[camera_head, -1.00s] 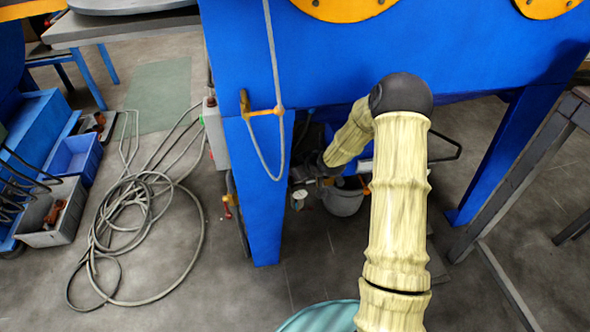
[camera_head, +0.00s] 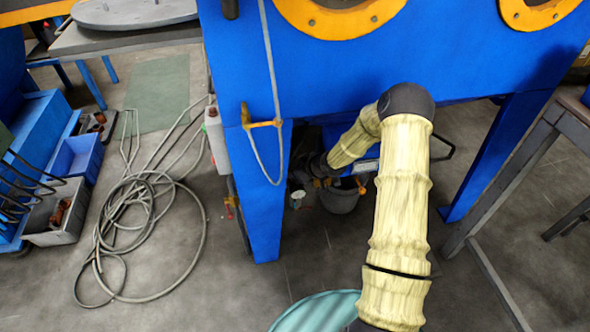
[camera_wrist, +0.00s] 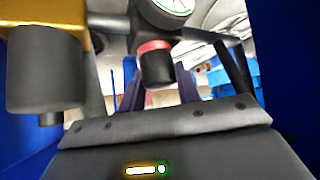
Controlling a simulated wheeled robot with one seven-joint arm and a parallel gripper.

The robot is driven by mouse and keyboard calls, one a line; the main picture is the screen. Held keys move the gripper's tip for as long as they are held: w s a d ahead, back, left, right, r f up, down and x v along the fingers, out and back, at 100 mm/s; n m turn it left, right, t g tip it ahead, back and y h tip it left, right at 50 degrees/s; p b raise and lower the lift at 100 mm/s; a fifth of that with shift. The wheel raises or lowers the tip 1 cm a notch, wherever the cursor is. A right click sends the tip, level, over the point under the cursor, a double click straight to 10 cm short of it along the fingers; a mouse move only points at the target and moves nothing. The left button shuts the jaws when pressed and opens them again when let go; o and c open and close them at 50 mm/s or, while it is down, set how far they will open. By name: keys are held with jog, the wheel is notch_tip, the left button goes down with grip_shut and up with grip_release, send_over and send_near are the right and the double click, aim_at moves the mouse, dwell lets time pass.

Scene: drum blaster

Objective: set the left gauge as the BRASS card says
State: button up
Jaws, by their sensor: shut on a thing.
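In the wrist view, a round white-faced gauge (camera_wrist: 168,6) with a green mark shows at the top edge, partly cut off; its reading is too small to tell. Below it is a black knob with a red collar (camera_wrist: 157,66). My gripper (camera_wrist: 158,92) has its dark fingers on either side of this knob and is shut on it. At the left is a brass-coloured body (camera_wrist: 45,17) with a larger black knob (camera_wrist: 45,72) under it. In the head view my gripper is hidden under the blue cabinet. I see no readable BRASS card.
The blue cabinet (camera_head: 330,75) overhangs my arm, with its leg (camera_head: 262,200) close on the left. A grey bucket (camera_head: 340,197) stands beneath. A coiled hose (camera_head: 145,230) lies on the floor at left. A dark metal stand (camera_head: 500,190) is at right.

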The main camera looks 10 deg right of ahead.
jog(key=o, duration=0.9)
jog(key=shift+s+f, duration=0.1)
jog(key=shift+s, duration=0.05)
jog(key=shift+o, duration=0.3)
jog(key=p+v, duration=0.8)
jog(key=v, duration=0.9)
jog(key=shift+r, duration=0.2)
